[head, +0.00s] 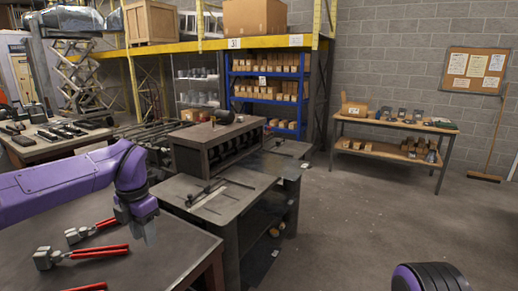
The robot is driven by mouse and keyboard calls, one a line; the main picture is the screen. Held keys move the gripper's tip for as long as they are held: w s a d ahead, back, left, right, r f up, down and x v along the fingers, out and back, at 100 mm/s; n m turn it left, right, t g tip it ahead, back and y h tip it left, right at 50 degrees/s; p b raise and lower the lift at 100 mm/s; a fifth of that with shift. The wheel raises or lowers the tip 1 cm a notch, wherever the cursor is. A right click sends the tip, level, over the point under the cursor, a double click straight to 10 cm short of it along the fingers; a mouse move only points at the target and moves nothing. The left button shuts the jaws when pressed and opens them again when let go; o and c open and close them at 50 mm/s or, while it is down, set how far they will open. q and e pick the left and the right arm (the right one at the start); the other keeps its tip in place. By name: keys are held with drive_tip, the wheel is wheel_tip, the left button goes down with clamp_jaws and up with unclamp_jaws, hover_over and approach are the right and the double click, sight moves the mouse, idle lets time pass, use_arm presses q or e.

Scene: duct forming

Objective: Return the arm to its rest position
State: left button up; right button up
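My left arm is purple and comes in from the left. Its gripper (148,232) points down above the right part of the near dark table (165,262). Its fingers show as a small grey shape seen edge-on, so I cannot tell whether they are apart or together. I make out no object in them. My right arm shows only as a purple and black rounded part (430,277) at the bottom right edge; its gripper is out of the picture.
Red-handled tools (95,252) lie on the near table, left of the gripper. A dark workbench (222,205) with thin tools stands just beyond. Farther back are a blue shelf rack (228,85) and a side table (390,122). The floor (370,220) at right is clear.

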use_arm(q)
drive_tip(key=w+a+f+m+t+y+b, duration=0.1)
drive_tip(key=w+a+f+m+t+y, duration=0.2)
drive_tip(key=f+y, duration=0.45)
drive_tip(key=s+d+f+m+t+b, duration=0.1)
drive_tip(key=s+f+m+t+b, duration=0.3)
drive_tip(key=f, duration=0.6)
drive_tip(key=s+d+f+m+p, duration=0.1)
drive_tip(key=s+f+m, duration=0.3)
drive_tip(key=f, duration=0.6)
drive_tip(key=s+f+m+g+h+b, duration=0.2)
drive_tip(key=s+f+m, duration=0.4)
drive_tip(key=s+f, duration=0.5)
drive_tip(key=s+a+f+m+g+h+b, duration=0.1)
drive_tip(key=s+f+m+b, duration=0.3)
drive_tip(key=s, duration=1.4)
wheel_tip(320, 180, down, 7)
drive_tip(key=m+g+h, duration=0.1)
drive_tip(key=m, duration=0.2)
drive_tip(key=shift+s, duration=0.35)
use_arm(e)
wheel_tip(320, 180, down, 10)
drive_tip(key=shift+w, duration=0.2)
use_arm(q)
drive_tip(key=shift+a, duration=0.1)
